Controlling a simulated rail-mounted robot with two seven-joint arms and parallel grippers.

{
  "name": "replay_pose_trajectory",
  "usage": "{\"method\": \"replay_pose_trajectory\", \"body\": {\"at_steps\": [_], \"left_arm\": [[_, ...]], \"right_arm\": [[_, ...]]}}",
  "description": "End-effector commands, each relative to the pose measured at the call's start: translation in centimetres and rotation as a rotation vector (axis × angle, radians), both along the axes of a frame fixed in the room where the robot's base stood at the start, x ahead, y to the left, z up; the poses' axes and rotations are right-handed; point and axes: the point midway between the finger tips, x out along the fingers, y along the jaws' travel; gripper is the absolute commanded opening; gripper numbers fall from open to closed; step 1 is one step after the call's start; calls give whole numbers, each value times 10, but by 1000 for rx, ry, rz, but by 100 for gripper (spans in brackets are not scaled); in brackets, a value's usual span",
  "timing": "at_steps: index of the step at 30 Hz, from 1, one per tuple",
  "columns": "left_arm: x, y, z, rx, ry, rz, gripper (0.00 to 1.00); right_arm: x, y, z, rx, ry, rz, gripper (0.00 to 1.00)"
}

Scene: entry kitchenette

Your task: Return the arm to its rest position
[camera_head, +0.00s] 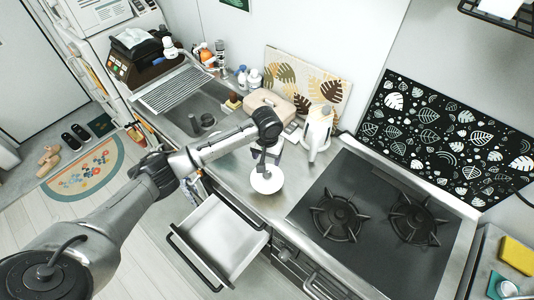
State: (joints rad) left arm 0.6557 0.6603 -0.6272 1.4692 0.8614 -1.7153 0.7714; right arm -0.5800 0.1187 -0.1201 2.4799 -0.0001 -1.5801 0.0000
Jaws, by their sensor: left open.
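My left arm comes in from the left and reaches across to the steel counter (240,185). Its gripper (266,166) points down, open, just above a small white round item (268,182), which looks like a bowl or dish on the counter. From this angle I cannot tell whether the fingers touch it. Nothing is visibly held between the fingers. My right gripper is out of view.
An open, empty-looking white drawer (217,240) juts out below the counter. A white kettle-like item (317,133) stands right of the gripper. A black two-burner stove (375,215) is at the right. A pinkish-beige box (268,104) and bottles stand behind.

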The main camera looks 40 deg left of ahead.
Motion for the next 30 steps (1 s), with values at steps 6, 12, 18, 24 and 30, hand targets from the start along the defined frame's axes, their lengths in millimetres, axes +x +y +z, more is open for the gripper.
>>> {"method": "replay_pose_trajectory", "body": {"at_steps": [6, 12, 18, 24, 30], "left_arm": [[0, 0, 18, 0, -1, -1, 68], [0, 0, 22, 0, 0, 0, 68], [0, 0, 22, -1, -1, -63, 68], [11, 5, 25, 56, -65, -283, 68], [34, -8, 82, 268, -313, -585, 68]], "right_arm": [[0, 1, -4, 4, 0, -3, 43], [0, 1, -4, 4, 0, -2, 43], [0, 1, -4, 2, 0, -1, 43], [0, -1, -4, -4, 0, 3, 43], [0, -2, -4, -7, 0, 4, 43]]}}
